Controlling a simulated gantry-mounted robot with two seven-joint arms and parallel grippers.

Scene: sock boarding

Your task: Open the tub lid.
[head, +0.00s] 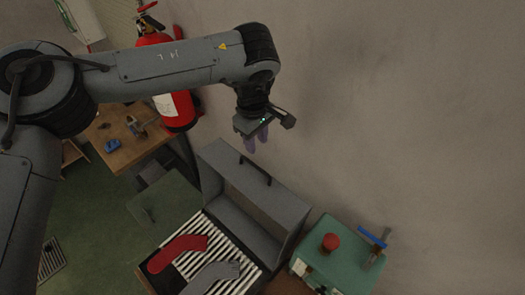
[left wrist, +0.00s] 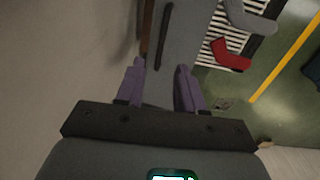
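A grey tub lid (head: 225,164) with a black bar handle (head: 262,170) stands at the back of a slatted bed, against the wall side. In the left wrist view the lid's grey panel (left wrist: 185,35) fills the upper middle, with the dark handle (left wrist: 162,35) running away from me. My left gripper (head: 249,145) points down above the lid, its purple fingers near the handle in the head view. In the left wrist view the fingers (left wrist: 160,72) are apart, with the handle's near end lined up between them and nothing held. Whether they are level with the handle I cannot tell. My right gripper is not in view.
A red sock shape (head: 178,252) and a grey one (head: 212,275) lie on the slats (head: 240,283). A green-topped table (head: 345,262) with a red button (head: 330,242) stands at right. A fire extinguisher (head: 175,108) and wooden table (head: 115,155) are at left.

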